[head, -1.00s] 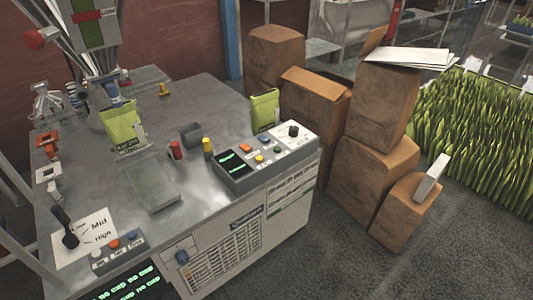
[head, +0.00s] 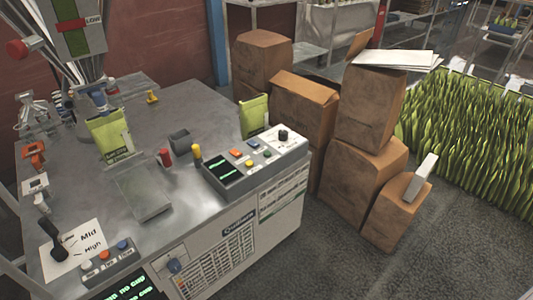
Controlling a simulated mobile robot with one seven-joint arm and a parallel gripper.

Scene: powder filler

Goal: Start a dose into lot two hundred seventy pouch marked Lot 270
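A green pouch (head: 108,134) stands on the grey metal table under the nozzle of the powder filler (head: 88,50). Its label is too blurred to read for certain now; in the earlier head view it looks like Lot 270. A second green pouch (head: 254,115) stands behind the control box (head: 257,160), its marking not readable. A small panel with white, orange and blue buttons (head: 105,258) sits at the table's front left. Beside it a black lever (head: 57,243) stands on a card reading Mid and High. My gripper is not in view.
A flat grey plate (head: 143,193), a red cylinder (head: 165,157), a yellow cylinder (head: 196,152) and a dark cup (head: 180,139) are on the table. Brown sacks (head: 364,180) stack to the right. A bin of green pouches (head: 470,135) is further right. Grey floor (head: 340,265) is clear in front.

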